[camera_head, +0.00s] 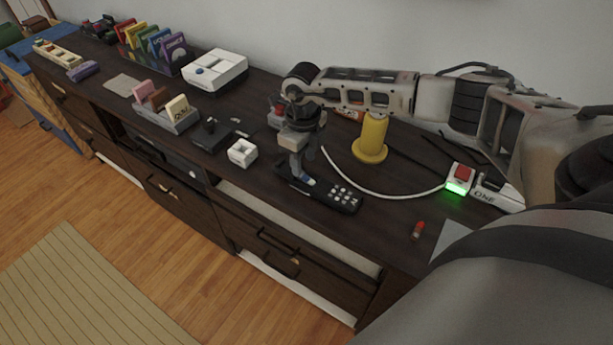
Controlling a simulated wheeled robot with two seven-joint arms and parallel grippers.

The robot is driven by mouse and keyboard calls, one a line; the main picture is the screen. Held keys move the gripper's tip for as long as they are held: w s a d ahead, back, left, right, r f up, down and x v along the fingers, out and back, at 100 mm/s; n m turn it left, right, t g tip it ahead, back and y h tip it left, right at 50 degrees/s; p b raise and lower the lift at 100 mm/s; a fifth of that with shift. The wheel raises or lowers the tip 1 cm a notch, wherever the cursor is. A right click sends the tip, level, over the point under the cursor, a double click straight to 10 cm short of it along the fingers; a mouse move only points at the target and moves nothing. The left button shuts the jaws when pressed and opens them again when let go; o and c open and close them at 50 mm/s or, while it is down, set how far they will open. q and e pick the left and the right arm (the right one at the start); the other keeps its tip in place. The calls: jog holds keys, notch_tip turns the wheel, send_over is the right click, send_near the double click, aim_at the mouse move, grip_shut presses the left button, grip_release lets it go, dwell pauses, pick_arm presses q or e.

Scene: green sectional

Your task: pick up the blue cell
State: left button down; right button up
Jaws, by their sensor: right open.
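My right arm comes in from the right, and my right gripper (297,168) points down over the black remote (345,201) on the dark cabinet top. Its jaws are open. A small blue and white piece, which looks like the blue cell (308,181), shows right at the fingertips, at the remote's left part. The fingers partly hide that end of the remote, and I cannot tell whether they touch the cell. A small red cell (418,230) lies apart near the front edge, to the right. My left gripper is not in view.
A yellow spool-like stand (371,140) is behind the remote. A white cable (385,194) runs to a white box with a red button and green light (459,178). A small white cube (242,153) stands left of the gripper. The cabinet top between remote and red cell is clear.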

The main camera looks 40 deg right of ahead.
aim_at(303, 173)
notch_tip(303, 173, down, 4)
jog(key=shift+a+r, duration=0.15)
jog(key=shift+f, duration=0.2)
